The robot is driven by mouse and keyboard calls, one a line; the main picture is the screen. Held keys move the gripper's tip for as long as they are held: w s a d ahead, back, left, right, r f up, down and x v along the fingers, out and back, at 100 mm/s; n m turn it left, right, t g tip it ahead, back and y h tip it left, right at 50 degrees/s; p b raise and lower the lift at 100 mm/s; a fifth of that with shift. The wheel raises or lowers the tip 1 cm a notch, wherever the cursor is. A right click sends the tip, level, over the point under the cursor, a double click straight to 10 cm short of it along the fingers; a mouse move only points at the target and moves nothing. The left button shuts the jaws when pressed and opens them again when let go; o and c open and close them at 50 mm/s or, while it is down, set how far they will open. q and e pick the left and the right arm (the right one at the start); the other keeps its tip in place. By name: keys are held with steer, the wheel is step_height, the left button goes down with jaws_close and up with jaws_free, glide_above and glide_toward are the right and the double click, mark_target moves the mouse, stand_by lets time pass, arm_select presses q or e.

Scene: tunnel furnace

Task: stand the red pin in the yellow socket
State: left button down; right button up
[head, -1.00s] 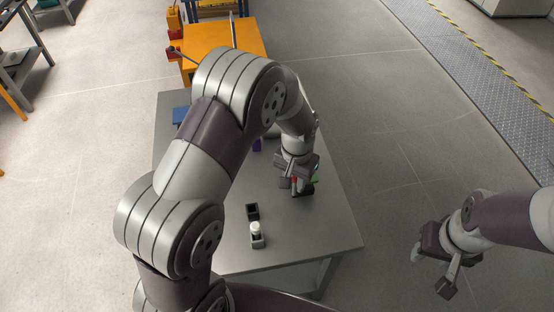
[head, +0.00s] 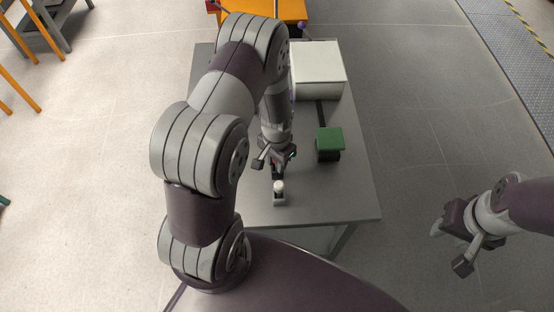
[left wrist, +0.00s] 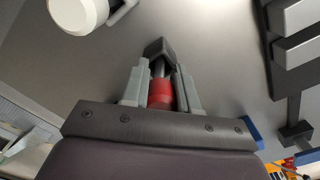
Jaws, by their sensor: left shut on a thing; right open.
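My left gripper (head: 276,163) is shut on the red pin (left wrist: 160,93), whose red part shows between the two fingers in the left wrist view. A grey stem leads from the red part to a small dark block (left wrist: 157,49) at the fingertips; I cannot tell whether the stem is inside it or only in front of it. In the head view the gripper is low over the table, just behind a white-topped piece (head: 279,186). I cannot make out a yellow socket in either view. My right gripper (head: 450,243) is open and empty, off the table's right side.
A green-topped block (head: 329,139) stands on the grey table (head: 352,196), right of my left gripper. A white box (head: 317,72) stands further back. The white piece's round top (left wrist: 80,12) is close by in the wrist view. The table's front right is clear.

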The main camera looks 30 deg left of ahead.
arm_select(q)
steer(key=shift+f, duration=0.25)
steer(key=c, duration=0.9)
jaws_free()
steer(key=shift+o, duration=0.2)
steer(key=r, duration=1.3)
steer(key=shift+s+d+r, duration=0.25)
steer(key=shift+d+r, duration=0.05)
steer(key=s+d+r+n+t, duration=0.1)
steer(key=s+d+r+n, duration=0.1)
steer(key=s+d+r, duration=0.3)
steer(key=s+r, duration=0.1)
steer(key=s, duration=0.2)
steer(key=shift+s+r, duration=0.2)
steer(key=shift+r, duration=0.05)
steer(key=shift+o, duration=0.3)
steer(key=shift+w+a+f, duration=0.1)
steer(key=shift+w+a, duration=0.05)
steer(key=shift+w, duration=0.15)
steer(key=shift+s, duration=0.1)
